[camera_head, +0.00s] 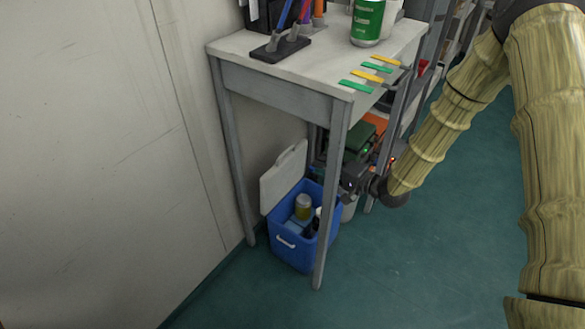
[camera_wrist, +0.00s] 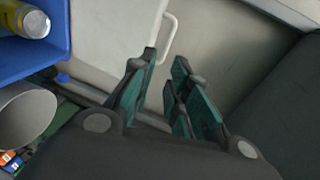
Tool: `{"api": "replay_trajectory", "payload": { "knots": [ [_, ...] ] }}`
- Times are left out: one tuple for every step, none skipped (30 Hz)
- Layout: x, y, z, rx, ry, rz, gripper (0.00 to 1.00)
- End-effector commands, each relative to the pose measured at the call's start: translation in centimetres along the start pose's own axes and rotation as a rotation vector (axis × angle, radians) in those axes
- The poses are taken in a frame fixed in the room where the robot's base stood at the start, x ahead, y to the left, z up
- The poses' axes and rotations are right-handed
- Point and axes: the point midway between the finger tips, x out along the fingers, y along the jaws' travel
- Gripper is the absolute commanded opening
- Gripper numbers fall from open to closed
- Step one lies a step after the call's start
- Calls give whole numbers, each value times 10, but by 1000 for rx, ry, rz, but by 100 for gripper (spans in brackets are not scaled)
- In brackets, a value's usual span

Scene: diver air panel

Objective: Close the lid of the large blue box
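The large blue box (camera_head: 292,250) stands on the floor under the table, by the wall. Its pale lid (camera_head: 284,178) is raised, tilted back towards the wall. A yellow can and other items show inside. In the wrist view the blue box wall (camera_wrist: 50,58) is at the upper left, with a pale panel that looks like the lid (camera_wrist: 108,40) beside it. My gripper (camera_wrist: 163,82) is open, its fingers apart with nothing between them. In the head view it is beside the box and lid, partly hidden by a table leg. I cannot tell whether it touches the lid.
The grey table (camera_head: 300,98) stands over the box, its front leg (camera_head: 332,200) between the camera and my gripper. A pale bin (camera_wrist: 28,112) stands close to the box. The floor (camera_head: 410,270) in front is clear.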

Motion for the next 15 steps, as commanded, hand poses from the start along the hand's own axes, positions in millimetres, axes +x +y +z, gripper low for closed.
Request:
{"api": "replay_trajectory", "payload": {
  "knots": [
    [6,8,-1,7,-11,-22,18],
    [8,7,-2,11,-20,-33,18],
    [10,6,-2,19,-29,-46,18],
    [11,5,-3,23,-36,-56,18],
    [12,4,-3,27,-43,-64,18],
    [14,3,-3,32,-49,-72,18],
    [14,3,-3,35,-53,-77,18],
    [15,2,-3,37,-57,-81,18],
    [15,1,-3,40,-62,-85,18],
    [16,0,-3,41,-64,-87,18],
    [17,0,-3,42,-66,-88,18],
    [19,0,-3,42,-67,-89,18],
    [21,-1,-2,42,-68,-90,18],
    [23,-1,-2,42,-68,-90,18],
    [27,-1,-2,42,-68,-90,18]
  ]
}}
